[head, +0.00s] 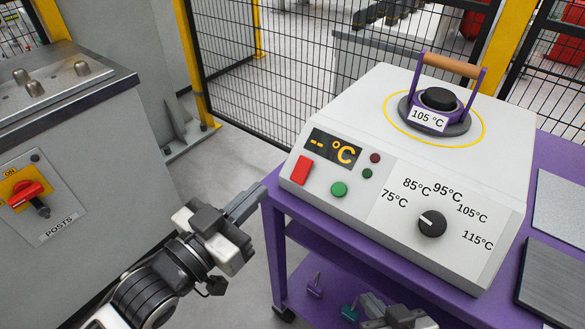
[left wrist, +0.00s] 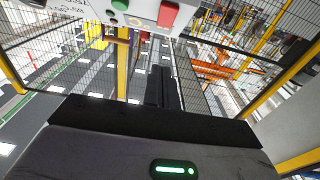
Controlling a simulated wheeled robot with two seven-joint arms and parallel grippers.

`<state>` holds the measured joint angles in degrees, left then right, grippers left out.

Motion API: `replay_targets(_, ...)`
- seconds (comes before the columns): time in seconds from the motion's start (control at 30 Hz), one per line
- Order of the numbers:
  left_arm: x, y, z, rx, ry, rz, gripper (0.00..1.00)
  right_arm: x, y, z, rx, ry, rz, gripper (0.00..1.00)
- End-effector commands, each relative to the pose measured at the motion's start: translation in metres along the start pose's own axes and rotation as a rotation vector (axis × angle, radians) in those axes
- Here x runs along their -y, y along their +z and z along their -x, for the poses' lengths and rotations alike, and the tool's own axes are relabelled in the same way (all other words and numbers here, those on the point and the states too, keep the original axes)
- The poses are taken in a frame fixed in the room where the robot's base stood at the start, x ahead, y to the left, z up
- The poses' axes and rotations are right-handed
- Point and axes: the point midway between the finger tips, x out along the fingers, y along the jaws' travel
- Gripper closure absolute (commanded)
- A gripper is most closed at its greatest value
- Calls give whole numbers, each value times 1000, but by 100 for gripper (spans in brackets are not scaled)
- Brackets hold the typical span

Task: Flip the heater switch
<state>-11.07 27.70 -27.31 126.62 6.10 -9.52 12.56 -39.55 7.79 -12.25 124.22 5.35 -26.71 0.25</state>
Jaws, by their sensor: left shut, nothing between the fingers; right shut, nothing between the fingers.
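The heater (head: 330,215) is a pale box on a purple cart, with a sloped front panel. A red rectangular switch (head: 301,170) sits at the panel's left, below a display (head: 333,149) reading "-- °C". A green button (head: 339,189) is to its right. The red switch (left wrist: 168,14) also shows at the top of the left wrist view. My left gripper (head: 246,203) is shut and empty, left of and below the switch, apart from the panel. Its closed fingers (left wrist: 162,88) point towards the panel. My right gripper (head: 376,305) is shut at the bottom edge, partly cut off.
A dial knob (head: 432,223) is ringed by temperature labels. A grey cabinet (head: 100,125) with a red POSTS switch (head: 27,194) stands left. Mesh fencing (head: 240,60) runs behind.

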Motion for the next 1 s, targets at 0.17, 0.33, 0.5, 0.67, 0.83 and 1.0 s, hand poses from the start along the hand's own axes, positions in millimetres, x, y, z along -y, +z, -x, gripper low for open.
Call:
replay_targets(0.17,0,-2,-41,-5,-1,-1,100,0,-1,1,2,2,3,100)
replay_targets(0.33,0,-2,-76,-3,-1,-1,100,0,-2,1,3,3,5,100)
replay_targets(0.5,0,19,-94,2,-1,1,100,-1,2,-1,2,2,3,100)
replay_targets(0.67,0,27,-102,1,0,0,100,0,2,-2,2,1,1,100)
replay_targets(0.83,0,29,-103,0,0,0,100,0,1,-1,0,0,0,100)
replay_targets(1.0,0,29,-103,0,0,0,100,0,0,-1,-1,0,0,100)
